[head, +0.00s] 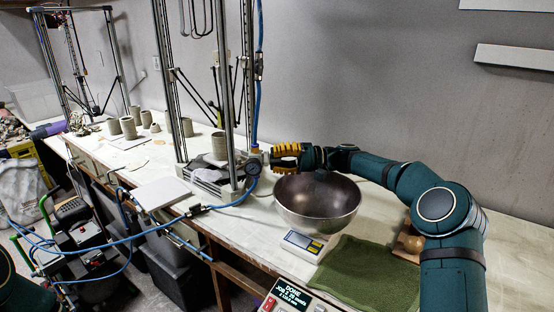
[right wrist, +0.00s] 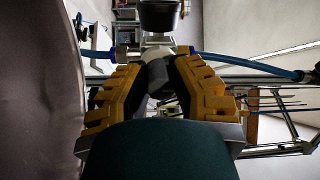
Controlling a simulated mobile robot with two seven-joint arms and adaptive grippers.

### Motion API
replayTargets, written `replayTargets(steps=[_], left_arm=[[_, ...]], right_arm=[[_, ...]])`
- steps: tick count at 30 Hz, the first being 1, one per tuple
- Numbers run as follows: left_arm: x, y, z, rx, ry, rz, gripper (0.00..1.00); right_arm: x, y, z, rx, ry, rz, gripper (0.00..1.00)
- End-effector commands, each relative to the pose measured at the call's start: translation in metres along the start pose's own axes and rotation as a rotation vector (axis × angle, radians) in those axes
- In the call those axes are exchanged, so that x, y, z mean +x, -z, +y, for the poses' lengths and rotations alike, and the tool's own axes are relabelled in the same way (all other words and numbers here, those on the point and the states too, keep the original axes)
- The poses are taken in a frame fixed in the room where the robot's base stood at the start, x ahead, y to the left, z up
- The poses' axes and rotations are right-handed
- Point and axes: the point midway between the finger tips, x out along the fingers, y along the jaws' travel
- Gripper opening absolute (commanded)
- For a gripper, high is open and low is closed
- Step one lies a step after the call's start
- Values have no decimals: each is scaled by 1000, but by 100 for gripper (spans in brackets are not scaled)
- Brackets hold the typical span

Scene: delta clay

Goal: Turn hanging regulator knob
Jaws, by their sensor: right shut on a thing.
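The regulator (head: 253,166) hangs on the blue air hose beside the front post of the clay printer, with a small round gauge on it. My right gripper (head: 274,158) reaches it from the right, its yellow-padded fingers level with it. In the right wrist view the two fingers (right wrist: 157,78) close from both sides on the grey regulator knob (right wrist: 157,70). The pale regulator body (right wrist: 158,52) lies just beyond, with blue hose on both sides. The fingers hide much of the knob in the head view. My left gripper is out of view.
A large metal bowl (head: 318,203) stands on the bench just below my right gripper, beside a small scale (head: 303,244) and a green cloth (head: 366,275). The printer frame (head: 229,90) stands close left of the regulator. Grey clay cups (head: 128,128) stand further left.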

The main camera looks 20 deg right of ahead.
Motion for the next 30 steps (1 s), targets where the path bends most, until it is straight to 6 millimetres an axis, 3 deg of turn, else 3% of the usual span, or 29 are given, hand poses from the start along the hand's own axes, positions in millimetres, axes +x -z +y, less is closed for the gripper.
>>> replayTargets(steps=[1, 2, 4, 5, 17, 30], left_arm=[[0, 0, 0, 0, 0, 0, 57], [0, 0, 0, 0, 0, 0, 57], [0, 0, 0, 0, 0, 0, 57], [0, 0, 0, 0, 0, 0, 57], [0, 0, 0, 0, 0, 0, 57], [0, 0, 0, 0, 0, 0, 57]], right_arm=[[2, -1, 1, 2, 0, -6, 0], [2, -1, 1, 2, 0, -6, 27], [1, -1, 1, 3, 0, -5, 52], [1, -1, 1, 2, 0, -5, 58], [-6, 0, 1, 2, -1, 0, 58], [-87, 0, 2, 2, -1, 1, 58]])
